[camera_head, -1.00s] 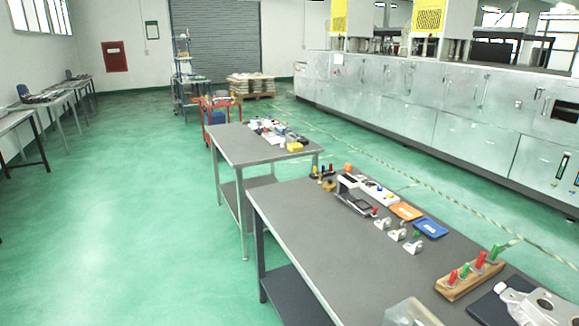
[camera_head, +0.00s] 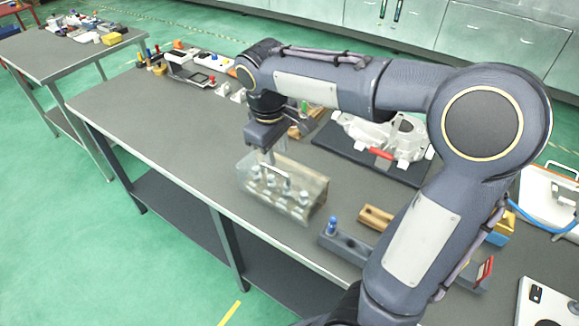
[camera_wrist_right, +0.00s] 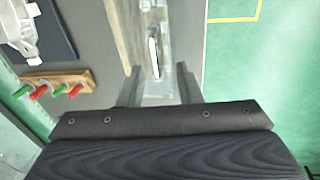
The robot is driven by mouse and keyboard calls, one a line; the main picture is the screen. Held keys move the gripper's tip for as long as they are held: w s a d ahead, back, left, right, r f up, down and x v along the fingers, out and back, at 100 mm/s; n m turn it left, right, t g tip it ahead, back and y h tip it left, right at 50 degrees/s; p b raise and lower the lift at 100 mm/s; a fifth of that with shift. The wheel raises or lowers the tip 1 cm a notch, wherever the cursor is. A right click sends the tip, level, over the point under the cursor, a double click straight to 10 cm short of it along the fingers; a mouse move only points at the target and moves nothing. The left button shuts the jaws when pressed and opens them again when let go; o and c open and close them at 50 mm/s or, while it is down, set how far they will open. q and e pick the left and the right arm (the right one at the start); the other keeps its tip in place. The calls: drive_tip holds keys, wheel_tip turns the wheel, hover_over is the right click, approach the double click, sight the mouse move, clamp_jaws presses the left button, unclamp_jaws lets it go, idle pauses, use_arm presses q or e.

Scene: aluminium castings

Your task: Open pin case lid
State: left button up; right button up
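The pin case (camera_head: 312,205) is a clear box with several metal pins inside, near the front edge of the table. Its lid looks shut and has a metal bar handle (camera_head: 276,171) on top. My right gripper (camera_head: 267,157) points down at the lid, at or just above the handle. In the right wrist view, the fingers of my right gripper (camera_wrist_right: 160,85) are spread, one to each side of the lid handle (camera_wrist_right: 154,50), with a gap to each. Whether they touch the lid is hard to tell. My left gripper is out of view.
A silver casting (camera_head: 385,135) lies on a dark mat behind the case. A wooden block with red and green pins (camera_wrist_right: 55,87) is near it. A grey block with a blue pin (camera_head: 345,245) stands right of the case.

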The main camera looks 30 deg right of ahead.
sight(280, 171)
drive_tip(key=shift+h, duration=0.3)
drive_tip(key=f, duration=0.2)
drive_tip(key=w+d+f, duration=0.1)
drive_tip(key=f, duration=0.2)
drive_tip(key=w+f, duration=0.1)
drive_tip(key=f, duration=0.2)
drive_tip(key=shift+d, duration=0.4)
clamp_jaws()
drive_tip(key=shift+r, duration=0.1)
